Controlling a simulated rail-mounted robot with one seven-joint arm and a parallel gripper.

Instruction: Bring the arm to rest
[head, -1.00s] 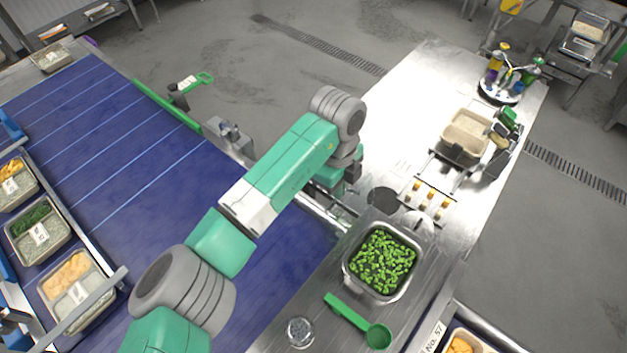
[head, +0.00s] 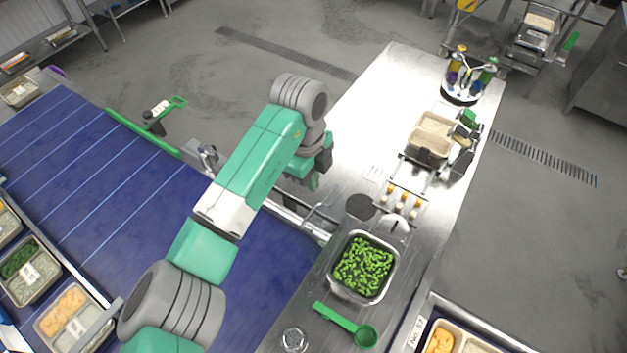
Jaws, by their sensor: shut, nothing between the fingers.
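My arm reaches from the bottom left over the blue conveyor, its wrist bent down near the left edge of the steel table. My gripper (head: 314,183) is only partly in view below the wrist, small and mostly hidden by it. It appears shut and empty, apart from the food trays and tools. I cannot tell its exact height.
A steel pan of green vegetables (head: 390,281) and a green scoop (head: 344,323) are on the table's near part. A tan rice container (head: 427,150) and a round bottle stand (head: 461,96) are farther back. Filled trays (head: 50,283) line the blue conveyor (head: 120,190).

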